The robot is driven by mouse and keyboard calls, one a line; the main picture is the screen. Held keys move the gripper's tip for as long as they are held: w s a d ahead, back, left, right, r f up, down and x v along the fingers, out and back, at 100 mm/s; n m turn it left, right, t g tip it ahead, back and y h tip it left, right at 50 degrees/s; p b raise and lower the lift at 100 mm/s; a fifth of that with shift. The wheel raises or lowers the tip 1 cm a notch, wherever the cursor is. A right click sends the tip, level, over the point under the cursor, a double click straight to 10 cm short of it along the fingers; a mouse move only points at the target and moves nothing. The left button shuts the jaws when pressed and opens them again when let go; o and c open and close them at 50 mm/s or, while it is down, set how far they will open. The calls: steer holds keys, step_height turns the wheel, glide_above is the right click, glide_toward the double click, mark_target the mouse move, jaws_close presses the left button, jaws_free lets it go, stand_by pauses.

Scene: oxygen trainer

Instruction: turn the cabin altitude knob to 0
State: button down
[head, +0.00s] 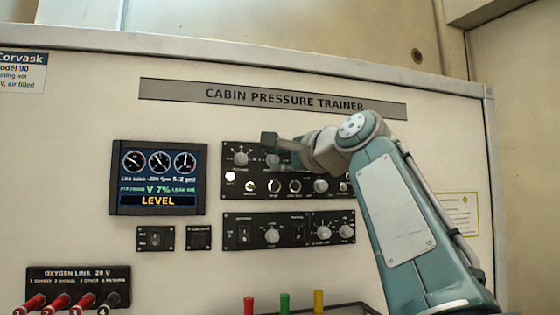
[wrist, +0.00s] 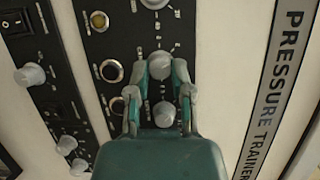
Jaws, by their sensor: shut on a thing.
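My gripper (wrist: 162,70) is shut on a round grey knob (wrist: 161,64) in the panel's upper row, with one finger on either side of it. In the head view my gripper (head: 279,153) partly covers that knob (head: 272,161). Its label and pointer are too small and blurred to read, so I cannot tell its setting. Another grey knob (wrist: 165,114) shows between the fingers, nearer the palm. The knob panel (head: 226,192) is black with white marks.
A display (head: 157,178) left of the panel shows gauges and "LEVEL". A second knob panel (head: 250,216) sits just below. An oxygen link panel (head: 78,275) with red plugs is at lower left. Red, green and yellow uprights (head: 285,302) stand at the bottom.

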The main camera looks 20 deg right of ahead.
steer(key=shift+w+f+n+g, duration=0.15)
steer(key=shift+n+g, duration=0.15)
steer(key=shift+n, duration=0.2)
steer(key=shift+n+h, duration=0.4)
steer(key=c, duration=0.5)
jaws_free()
steer(key=shift+a, duration=0.2)
steer(key=shift+v, duration=6.05)
